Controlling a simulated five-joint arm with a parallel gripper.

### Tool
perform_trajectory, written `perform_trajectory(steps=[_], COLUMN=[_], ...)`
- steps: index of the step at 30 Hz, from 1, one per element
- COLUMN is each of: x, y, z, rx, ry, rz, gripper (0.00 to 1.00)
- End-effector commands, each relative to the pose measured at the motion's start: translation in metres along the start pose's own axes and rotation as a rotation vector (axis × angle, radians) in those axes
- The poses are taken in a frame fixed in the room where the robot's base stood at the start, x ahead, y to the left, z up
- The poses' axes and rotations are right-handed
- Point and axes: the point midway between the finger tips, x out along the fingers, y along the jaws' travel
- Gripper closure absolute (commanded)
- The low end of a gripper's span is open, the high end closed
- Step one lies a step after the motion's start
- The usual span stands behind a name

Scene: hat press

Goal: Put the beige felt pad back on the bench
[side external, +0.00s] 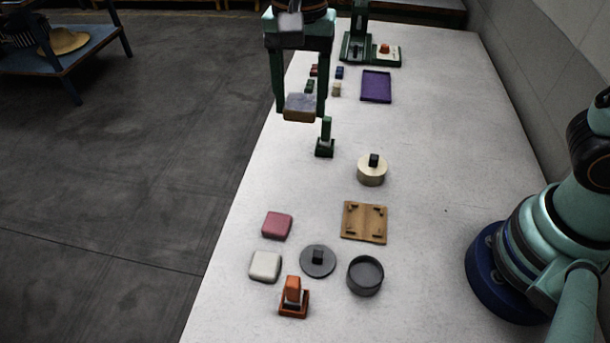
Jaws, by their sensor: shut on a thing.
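My gripper (299,108) points down at the far left part of the bench, its two dark green fingers on either side of a block-like pad. I take this to be the beige felt pad (300,107); its top looks greyish and its near side tan-brown. The fingers are shut on it, and it hangs level above the pale bench (420,130), close to the left edge in the picture. How high it hangs is hard to tell.
A dark green stamp (325,140) stands just below the held pad in the picture. Small coloured blocks (312,85) and a purple tray (376,86) lie behind. Nearer are a round cream lidded piece (372,172), a wooden plate (364,222), pink (277,225) and off-white (265,266) pads.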

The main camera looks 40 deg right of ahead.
Motion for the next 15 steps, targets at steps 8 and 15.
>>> perform_trajectory(steps=[8,15], x=[0.01,0.042], y=[-0.036,-0.04], z=[-0.01,-0.011], rx=[0.003,0.003], ry=[0.0,-0.001], rz=[0.002,0.005], gripper=[0.94,0.94])
